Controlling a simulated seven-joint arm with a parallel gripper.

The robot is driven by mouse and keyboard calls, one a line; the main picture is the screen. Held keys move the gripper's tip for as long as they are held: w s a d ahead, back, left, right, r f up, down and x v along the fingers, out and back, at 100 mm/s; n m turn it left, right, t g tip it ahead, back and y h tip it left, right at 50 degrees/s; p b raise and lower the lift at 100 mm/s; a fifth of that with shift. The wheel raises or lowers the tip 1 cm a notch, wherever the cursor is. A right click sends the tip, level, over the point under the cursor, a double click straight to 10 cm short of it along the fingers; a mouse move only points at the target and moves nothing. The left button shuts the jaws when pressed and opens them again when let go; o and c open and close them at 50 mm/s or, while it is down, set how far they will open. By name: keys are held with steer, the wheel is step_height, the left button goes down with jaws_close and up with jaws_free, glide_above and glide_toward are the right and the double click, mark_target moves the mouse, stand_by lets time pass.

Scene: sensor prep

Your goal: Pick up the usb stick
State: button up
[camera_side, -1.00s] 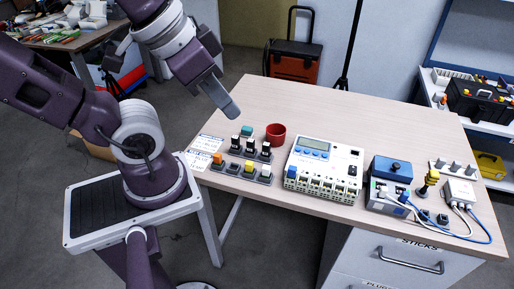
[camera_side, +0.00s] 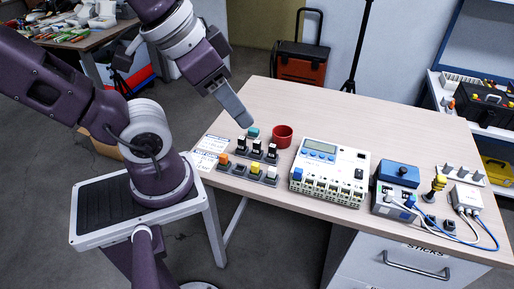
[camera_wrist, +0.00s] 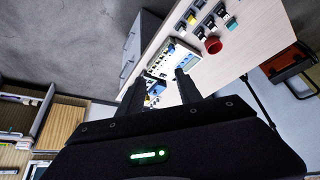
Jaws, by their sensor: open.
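Several small stick-like pieces with orange, black, yellow and white tops stand in two dark racks, a back rack (camera_side: 257,149) and a front rack (camera_side: 248,172), at the left of the table. I cannot tell which one is the usb stick. A white device (camera_side: 329,172) with a screen stands right of them, with a blue piece and a black piece in it. My gripper (camera_side: 243,120) is above the table's left part, above and behind the racks, touching nothing. In the wrist view my gripper (camera_wrist: 159,88) is open and empty, its two dark fingers apart.
A red cup (camera_side: 282,137) and a teal block (camera_side: 253,132) stand behind the racks. A blue-topped box (camera_side: 397,185), a yellow-topped knob (camera_side: 438,184) and a white box with cables (camera_side: 466,196) stand at the right. The table's back part (camera_side: 345,115) is clear.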

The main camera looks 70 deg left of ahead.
steer(key=w+a+f+m+g+y, duration=0.2)
steer(key=w+a, duration=0.2)
steer(key=w, duration=0.2)
steer(key=m+g+h, duration=0.1)
steer(key=m+g, duration=0.2)
steer(key=m, duration=0.3)
glide_toward(257, 142)
steer(key=shift+m+g+h, duration=0.3)
steer(key=shift+m+h, duration=0.2)
steer(key=f, duration=0.7)
steer(key=a+f, duration=0.1)
steer(key=f, duration=0.2)
steer(key=shift+w+f, duration=0.15)
steer(key=shift+w, duration=0.15)
jaws_close()
